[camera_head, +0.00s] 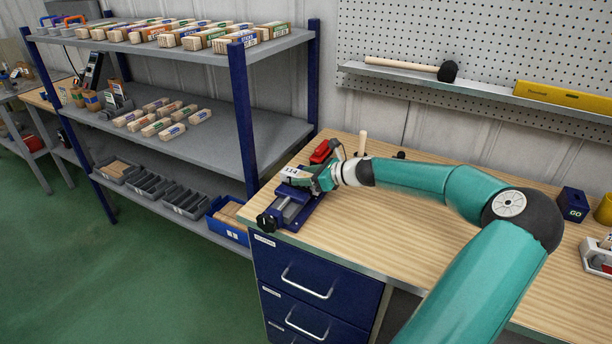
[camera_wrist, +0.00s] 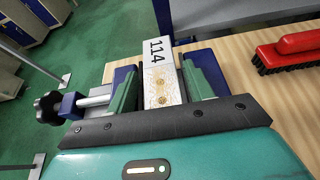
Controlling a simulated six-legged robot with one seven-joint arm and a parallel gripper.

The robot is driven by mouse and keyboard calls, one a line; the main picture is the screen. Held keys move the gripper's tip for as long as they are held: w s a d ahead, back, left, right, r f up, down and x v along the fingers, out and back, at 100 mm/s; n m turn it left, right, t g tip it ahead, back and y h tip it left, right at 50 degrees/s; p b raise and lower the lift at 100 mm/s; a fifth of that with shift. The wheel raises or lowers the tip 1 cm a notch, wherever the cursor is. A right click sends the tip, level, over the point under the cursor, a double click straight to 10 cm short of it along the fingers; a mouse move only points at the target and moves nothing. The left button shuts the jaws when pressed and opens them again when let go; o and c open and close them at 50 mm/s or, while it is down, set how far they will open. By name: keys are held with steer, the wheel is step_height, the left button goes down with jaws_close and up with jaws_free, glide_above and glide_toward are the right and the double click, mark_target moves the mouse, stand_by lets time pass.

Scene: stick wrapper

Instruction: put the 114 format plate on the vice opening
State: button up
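The 114 format plate (camera_head: 291,171) is a pale block with a black "114" on white. In the head view it is at the top of the blue vice (camera_head: 286,209), at the bench's left end. The wrist view shows the plate (camera_wrist: 159,52) pointing away from me, between the two green fingers of my gripper (camera_wrist: 161,68). The fingers lie close along its sides; whether they press on it is unclear. My gripper (camera_head: 314,178) is over the vice. The vice (camera_wrist: 122,76) shows on both sides of the fingers. The plate's underside and its contact with the jaws are hidden.
A red brush (camera_wrist: 290,50) lies on the bench right of the vice, also seen behind it in the head view (camera_head: 321,151). A wooden handle (camera_head: 362,141) stands nearby. A shelf rack (camera_head: 210,137) with wooden blocks is at the left. The bench middle (camera_head: 400,222) is clear.

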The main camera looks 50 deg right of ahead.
steer(key=shift+o, duration=0.2)
steer(key=shift+r, duration=0.1)
steer(key=shift+s+d+r, duration=0.1)
steer(key=shift+s, duration=0.1)
steer(key=v, duration=1.1)
steer(key=shift+s, duration=0.3)
steer(key=shift+d, duration=0.1)
steer(key=shift+c, duration=0.2)
stand_by(1.0)
